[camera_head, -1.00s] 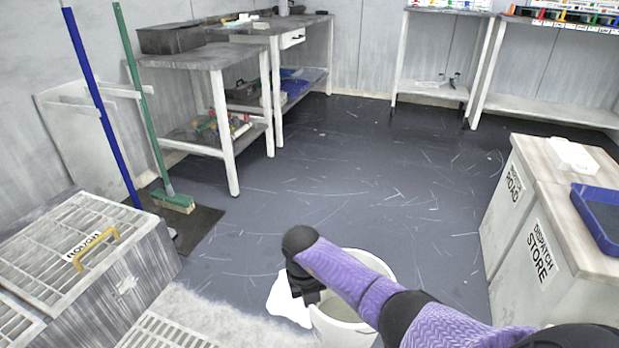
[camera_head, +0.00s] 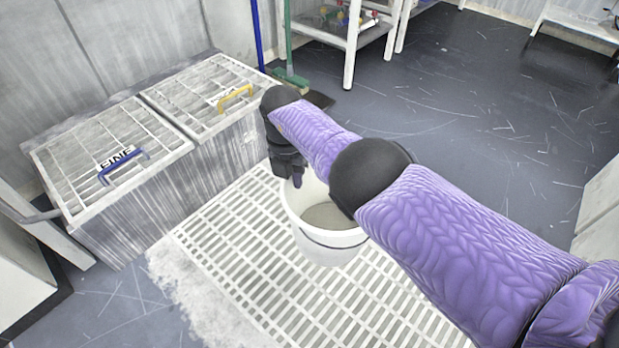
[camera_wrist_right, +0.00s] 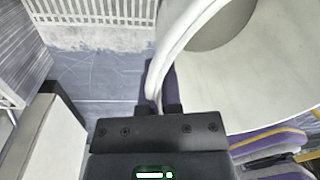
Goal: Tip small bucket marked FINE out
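A white bucket (camera_head: 322,248) with a dark line round its side holds something grey in its bottom. It looks upright, in front of the lidded troughs and over the floor grating. My right gripper (camera_head: 290,178) is shut on its rim. In the right wrist view the white bucket wall (camera_wrist_right: 215,85) passes between the two dark fingers (camera_wrist_right: 160,88). No marking shows on the bucket. One barred trough lid (camera_head: 110,150) is marked FINE and has a blue handle. The lid beside it (camera_head: 205,95) has a yellow handle. Both lids are down. My left gripper is not in view.
A white floor grating (camera_head: 235,235) lies before the troughs. A bench (camera_head: 350,50) stands at the back. Dark floor on the right is clear.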

